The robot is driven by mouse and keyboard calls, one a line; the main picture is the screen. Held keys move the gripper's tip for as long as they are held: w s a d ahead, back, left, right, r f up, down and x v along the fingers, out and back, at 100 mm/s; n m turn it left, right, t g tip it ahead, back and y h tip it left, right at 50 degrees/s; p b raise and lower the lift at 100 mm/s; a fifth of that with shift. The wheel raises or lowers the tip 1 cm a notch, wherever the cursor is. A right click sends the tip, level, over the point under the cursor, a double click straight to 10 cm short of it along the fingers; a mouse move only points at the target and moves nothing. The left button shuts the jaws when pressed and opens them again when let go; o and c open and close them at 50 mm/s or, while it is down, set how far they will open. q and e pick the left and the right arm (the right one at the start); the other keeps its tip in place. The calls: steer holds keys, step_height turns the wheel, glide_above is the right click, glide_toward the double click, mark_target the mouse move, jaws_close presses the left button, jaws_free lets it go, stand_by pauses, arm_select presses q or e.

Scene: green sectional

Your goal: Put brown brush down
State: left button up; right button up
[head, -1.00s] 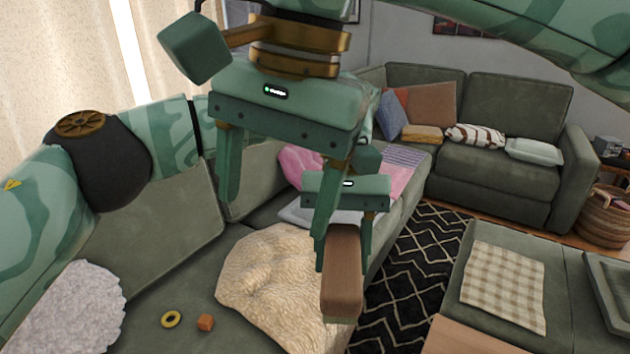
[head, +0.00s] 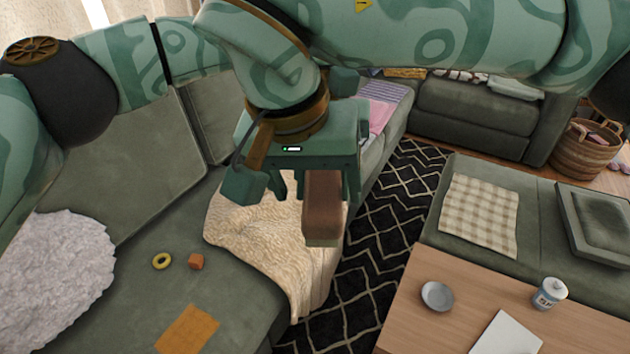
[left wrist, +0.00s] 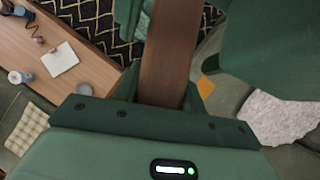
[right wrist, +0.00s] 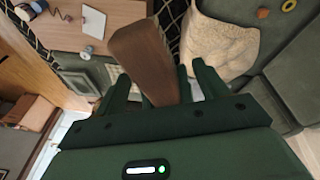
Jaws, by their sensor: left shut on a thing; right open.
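The brown brush (head: 323,215) is a long wooden block shape held up in the air above the beige blanket's edge in the head view. My left gripper (left wrist: 168,88) is shut on it; the brush runs up between its fingers in the left wrist view. The left gripper is mostly hidden behind my right arm in the head view. My right gripper (head: 315,182) is open close by the brush. In the right wrist view the brush (right wrist: 145,60) shows at its fingers; I cannot tell whether they touch it.
A beige blanket (head: 255,235) lies on the green sofa, with a yellow ring (head: 161,261), an orange cube (head: 196,261) and an orange cloth (head: 187,330). A wooden table (head: 425,325) holds a dish (head: 437,296), a jar (head: 549,292) and paper (head: 508,335). The sofa seat has free room.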

steer(key=shift+w+f, duration=0.1)
steer(key=shift+f, duration=0.15)
steer(key=c, duration=1.1)
arm_select(q)
steer(key=o, duration=1.3)
arm_select(e)
steer(key=shift+c, duration=1.2)
